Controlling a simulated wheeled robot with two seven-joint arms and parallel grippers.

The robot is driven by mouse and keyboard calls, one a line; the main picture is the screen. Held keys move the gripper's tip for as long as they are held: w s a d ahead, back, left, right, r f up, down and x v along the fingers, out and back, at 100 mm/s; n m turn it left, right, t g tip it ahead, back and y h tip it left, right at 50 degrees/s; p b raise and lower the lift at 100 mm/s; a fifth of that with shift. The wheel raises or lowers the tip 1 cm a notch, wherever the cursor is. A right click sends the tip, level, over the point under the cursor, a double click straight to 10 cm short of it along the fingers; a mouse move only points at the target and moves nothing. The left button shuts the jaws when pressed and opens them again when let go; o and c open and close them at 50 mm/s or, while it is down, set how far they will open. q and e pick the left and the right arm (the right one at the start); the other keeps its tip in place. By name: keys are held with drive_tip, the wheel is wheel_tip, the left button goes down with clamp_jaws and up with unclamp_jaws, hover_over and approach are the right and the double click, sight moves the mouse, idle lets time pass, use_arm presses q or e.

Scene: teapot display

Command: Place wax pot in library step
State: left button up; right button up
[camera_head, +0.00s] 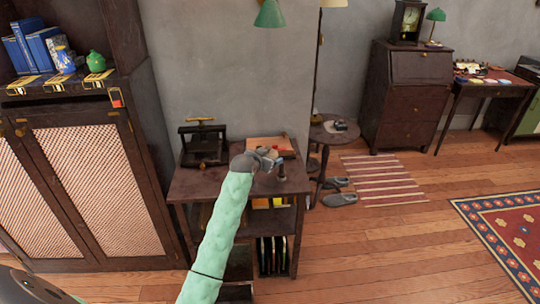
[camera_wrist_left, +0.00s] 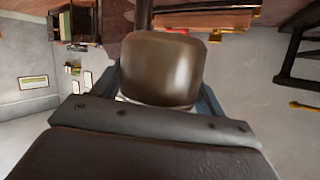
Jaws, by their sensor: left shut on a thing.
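My left gripper (camera_head: 268,160) reaches over the dark wooden side table (camera_head: 205,185) in the head view, on a green-sleeved arm. In the left wrist view, a rounded brown metallic pot (camera_wrist_left: 162,68), which looks like the wax pot, sits between the fingers, and the gripper is shut on it. A dark stem rises behind the pot in that view. In the head view, the gripper and arm largely hide the pot. I cannot clearly pick out a library step. My right gripper is not in view.
A black press (camera_head: 204,146) and an orange-brown box (camera_head: 270,147) stand at the table's back. A tall cabinet (camera_head: 105,195) is on the left. A round side table (camera_head: 336,133) and slippers (camera_head: 340,199) are to the right. Open wooden floor (camera_head: 390,250) lies at the front right.

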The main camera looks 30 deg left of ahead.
sight(269, 148)
use_arm(q)
drive_tip(key=shift+d+r, duration=0.2)
drive_tip(key=shift+d, duration=0.05)
drive_tip(key=shift+n+y, duration=0.4)
drive_tip(key=shift+y, duration=0.1)
drive_tip(key=r, duration=0.4)
drive_tip(key=shift+s+r, duration=0.2)
drive_tip(key=shift+s, duration=0.2)
drive_tip(key=r, duration=0.1)
drive_tip(key=s+d+r, duration=0.1)
drive_tip(key=d+r, duration=0.1)
drive_tip(key=r, duration=0.1)
drive_tip(key=shift+s, duration=0.15)
drive_tip(key=s+d+f, duration=0.2)
drive_tip(key=s+d, duration=1.4)
drive_tip(key=s, duration=0.1)
drive_tip(key=s+d+f+h, duration=0.1)
drive_tip(key=s+d+f, duration=0.1)
drive_tip(key=s+f, duration=0.4)
wheel_tip(269, 148, down, 3)
drive_tip(key=shift+s+d+f+m, duration=0.15)
drive_tip(key=shift+s+d+m, duration=0.1)
drive_tip(key=shift+m, duration=0.15)
